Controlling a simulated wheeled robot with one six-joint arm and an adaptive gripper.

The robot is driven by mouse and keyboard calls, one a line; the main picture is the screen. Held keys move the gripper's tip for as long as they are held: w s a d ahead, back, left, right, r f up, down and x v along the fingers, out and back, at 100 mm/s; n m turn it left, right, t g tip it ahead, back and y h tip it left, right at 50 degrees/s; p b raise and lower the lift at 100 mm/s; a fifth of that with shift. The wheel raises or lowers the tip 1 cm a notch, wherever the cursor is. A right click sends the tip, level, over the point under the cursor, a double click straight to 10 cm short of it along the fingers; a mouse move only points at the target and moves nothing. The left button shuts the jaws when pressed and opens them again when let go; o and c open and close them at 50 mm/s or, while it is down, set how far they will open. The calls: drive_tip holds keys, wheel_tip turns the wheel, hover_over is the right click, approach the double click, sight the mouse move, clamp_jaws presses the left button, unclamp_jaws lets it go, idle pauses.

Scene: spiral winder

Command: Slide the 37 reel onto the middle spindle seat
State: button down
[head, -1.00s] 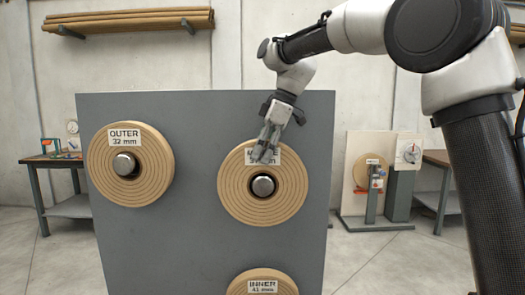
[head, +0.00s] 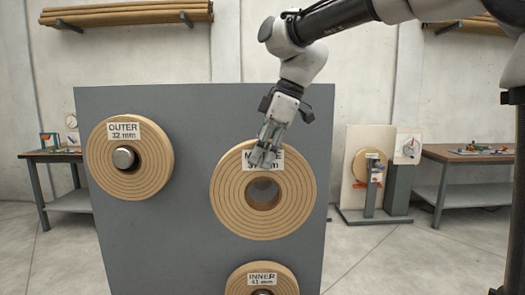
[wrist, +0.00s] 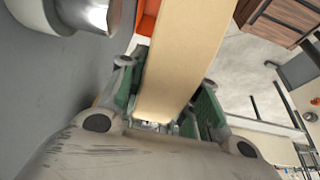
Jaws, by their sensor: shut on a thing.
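The 37 reel (head: 233,203) is a tan ringed disc, upright in front of the grey panel. Its label reads 37 mm, with the word MIDDLE partly covered by my fingers. My gripper (head: 265,157) is shut on its top rim. In the wrist view my gripper (wrist: 160,115) has a green-lined finger on each side of the reel's edge (wrist: 183,55). A shiny metal spindle end (wrist: 122,15) shows at the upper left there, apart from the visible reel edge. In the head view the reel's hole shows grey with a paler patch; the seat is mostly hidden behind the reel.
The outer reel, 32 mm (head: 104,170), sits on its spindle (head: 124,157) at the panel's upper left. The inner reel (head: 262,272) is at the bottom, cut off by the frame. The grey panel (head: 190,230) stands behind. Benches (head: 470,155) stand to the sides.

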drive_tip(key=s+r, duration=0.1)
drive_tip(key=s, duration=0.8)
drive_tip(key=shift+s+a, duration=0.15)
drive_tip(key=shift+s, duration=0.15)
